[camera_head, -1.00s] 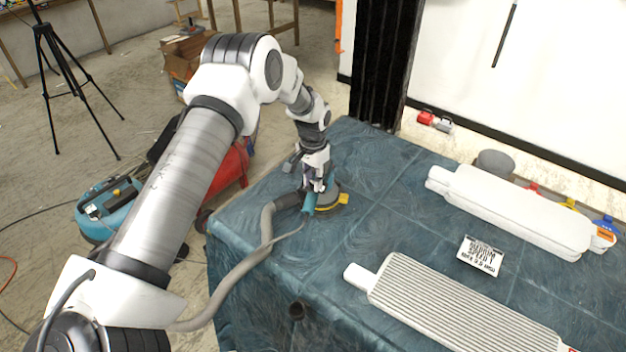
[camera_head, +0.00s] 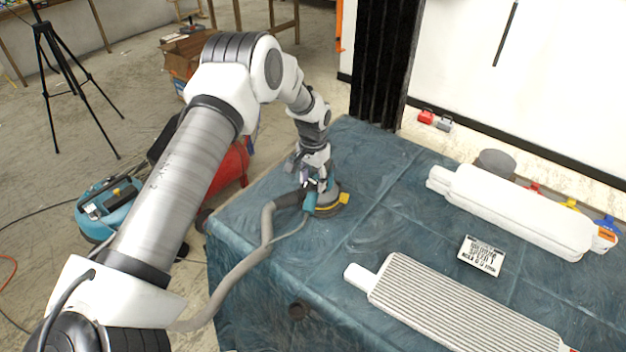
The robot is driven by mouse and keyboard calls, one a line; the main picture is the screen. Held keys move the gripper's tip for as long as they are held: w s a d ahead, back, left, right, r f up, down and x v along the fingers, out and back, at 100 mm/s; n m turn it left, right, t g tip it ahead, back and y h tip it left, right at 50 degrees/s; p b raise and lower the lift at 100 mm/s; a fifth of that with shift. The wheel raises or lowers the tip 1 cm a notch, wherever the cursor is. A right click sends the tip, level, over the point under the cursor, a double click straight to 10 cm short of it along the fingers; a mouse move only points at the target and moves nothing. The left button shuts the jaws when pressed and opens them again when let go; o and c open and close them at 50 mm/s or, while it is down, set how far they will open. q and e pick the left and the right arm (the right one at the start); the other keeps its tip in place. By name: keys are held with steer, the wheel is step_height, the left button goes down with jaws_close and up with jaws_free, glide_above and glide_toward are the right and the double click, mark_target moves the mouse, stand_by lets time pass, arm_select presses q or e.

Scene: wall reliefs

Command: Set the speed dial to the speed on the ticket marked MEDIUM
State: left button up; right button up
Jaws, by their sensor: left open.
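The ticket (camera_head: 482,256) is a small white card with black print on the blue-covered table. Its text is too blurred to read surely. A sander (camera_head: 329,201) with a teal body, a round dark and yellow base and a grey hose stands near the table's left back edge. My left gripper (camera_head: 313,181) is open, right at the top of the sander's teal body. I cannot tell whether it touches. The speed dial is too small or hidden to make out. My right gripper is not in view.
A white long panel (camera_head: 515,208) and a ribbed grey-white panel (camera_head: 455,305) lie on the table (camera_head: 370,220) to the right. The grey hose (camera_head: 235,272) runs over the table's left edge.

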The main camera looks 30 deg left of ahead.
mark_target(313, 182)
arm_select(q)
step_height(313, 182, up, 12)
steer(key=shift+f, duration=0.15)
steer(key=shift+w, duration=0.1)
stand_by(0.4)
